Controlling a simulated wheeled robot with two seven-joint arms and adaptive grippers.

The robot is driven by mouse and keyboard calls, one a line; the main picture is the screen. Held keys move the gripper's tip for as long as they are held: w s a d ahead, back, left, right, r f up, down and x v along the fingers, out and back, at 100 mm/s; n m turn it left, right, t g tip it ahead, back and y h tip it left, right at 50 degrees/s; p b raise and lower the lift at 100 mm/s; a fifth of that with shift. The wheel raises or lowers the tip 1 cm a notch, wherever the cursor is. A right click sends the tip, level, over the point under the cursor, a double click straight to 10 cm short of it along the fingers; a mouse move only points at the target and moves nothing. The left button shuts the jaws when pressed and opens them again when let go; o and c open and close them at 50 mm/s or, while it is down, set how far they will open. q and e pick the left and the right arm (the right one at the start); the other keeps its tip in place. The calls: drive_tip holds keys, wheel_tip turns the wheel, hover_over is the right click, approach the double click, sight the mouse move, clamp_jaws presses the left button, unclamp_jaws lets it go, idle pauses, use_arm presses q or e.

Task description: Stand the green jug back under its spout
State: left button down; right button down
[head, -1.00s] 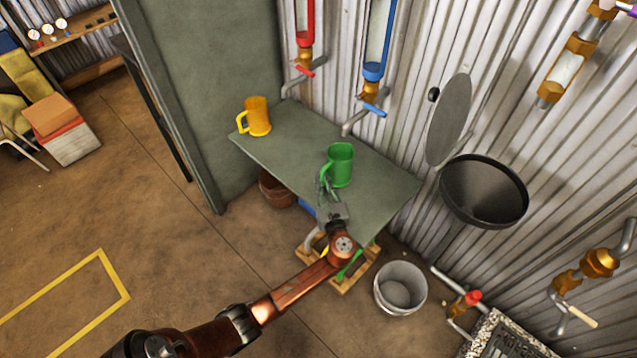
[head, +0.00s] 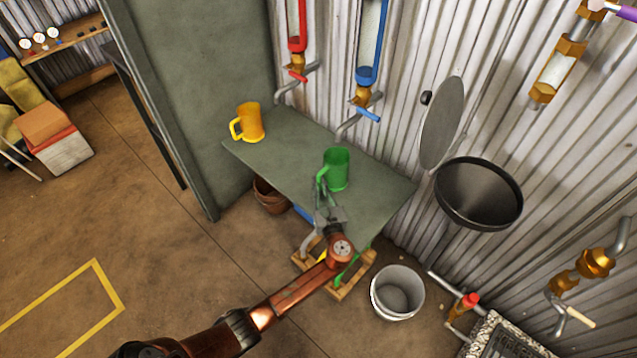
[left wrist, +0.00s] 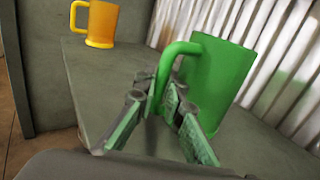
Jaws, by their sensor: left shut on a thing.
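The green jug (head: 337,168) stands upright on the grey-green shelf (head: 270,158), towards its right half. My left gripper (head: 322,192) is shut on the jug's handle. In the left wrist view the jug (left wrist: 215,80) fills the middle right, and the fingers of my gripper (left wrist: 165,112) close on the handle from both sides. Two spouts come from the wall behind the shelf: one with a red tap (head: 298,76) and one with a blue tap (head: 367,112). My right gripper is not seen.
A yellow jug (head: 249,122) stands at the shelf's left end and shows in the left wrist view (left wrist: 103,22). A round black bowl (head: 478,215) with a raised grey lid (head: 441,122) is on the right. A white bucket (head: 397,308) and a pallet stand below.

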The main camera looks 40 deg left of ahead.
use_arm(q)
drive_tip(key=shift+f, duration=0.2)
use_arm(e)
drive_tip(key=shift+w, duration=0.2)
use_arm(q)
drive_tip(key=c, duration=1.9)
unclamp_jaws()
drive_tip(key=shift+c, duration=0.2)
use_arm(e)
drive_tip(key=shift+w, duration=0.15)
use_arm(q)
drive_tip(key=v, duration=1.2)
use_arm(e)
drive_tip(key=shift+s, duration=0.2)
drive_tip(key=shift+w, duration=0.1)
